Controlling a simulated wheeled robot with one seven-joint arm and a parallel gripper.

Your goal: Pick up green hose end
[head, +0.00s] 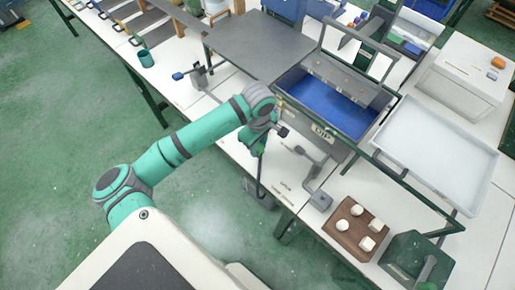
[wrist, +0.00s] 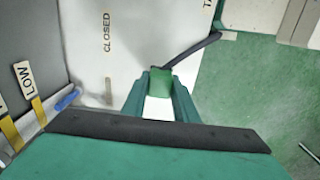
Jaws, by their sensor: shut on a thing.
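The green hose end (wrist: 160,84) sits between the two teal fingers of my gripper (wrist: 161,76) in the wrist view. My gripper is shut on it. A dark hose (wrist: 196,50) runs from it up and to the right. In the head view my gripper (head: 258,146) is at the near edge of the bench, left of the dip tank's front. The hose (head: 261,178) hangs down below it there. In the head view the hose end is small and hard to tell from the teal fingers.
The dip tank with blue inside (head: 338,108) stands right of my gripper, with a grey lever arm (head: 318,168) before it. A white tray (head: 440,150), a brown board (head: 342,242) with several pale pieces and a green box (head: 412,258) lie further right. Green floor is open at left.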

